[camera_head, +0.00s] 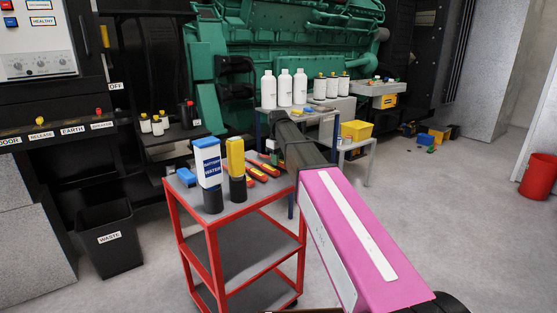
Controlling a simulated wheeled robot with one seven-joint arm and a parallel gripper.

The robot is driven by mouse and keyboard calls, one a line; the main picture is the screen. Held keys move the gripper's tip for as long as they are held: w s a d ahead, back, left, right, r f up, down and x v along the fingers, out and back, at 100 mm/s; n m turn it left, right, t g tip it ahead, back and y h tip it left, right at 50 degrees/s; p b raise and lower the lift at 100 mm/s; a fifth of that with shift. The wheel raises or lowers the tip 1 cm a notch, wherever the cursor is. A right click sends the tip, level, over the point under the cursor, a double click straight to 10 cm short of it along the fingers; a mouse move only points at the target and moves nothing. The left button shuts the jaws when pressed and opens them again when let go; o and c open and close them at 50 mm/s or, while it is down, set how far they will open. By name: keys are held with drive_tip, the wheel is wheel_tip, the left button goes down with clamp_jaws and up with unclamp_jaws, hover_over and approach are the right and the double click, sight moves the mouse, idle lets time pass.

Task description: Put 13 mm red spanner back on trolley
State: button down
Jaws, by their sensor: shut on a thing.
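The red trolley (212,236) stands at the centre-left, with a grey top and lower shelves. Several red tools with yellow marks (256,173) lie on its top, towards the back right; their size marks are too small to read. My pink arm reaches in from the lower right, and its dark wrist hangs over the trolley's back right corner. My gripper (275,158) shows only in small part below the wrist, low over the trolley top. It is shut on what looks like a red spanner, mostly hidden; I cannot tell whether that touches the top.
A battery water bottle (207,163), a yellow bottle (236,158) and a blue block (186,177) occupy the trolley top. A waste bin (108,240) stands left. Behind are a bench with white bottles (284,88) and a yellow bin (356,131).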

drive_tip(key=shift+f, duration=0.5)
drive_tip(key=c, duration=0.7)
unclamp_jaws()
drive_tip(key=shift+c, duration=0.2)
drive_tip(key=shift+r, duration=0.1)
drive_tip(key=shift+r, duration=3.4)
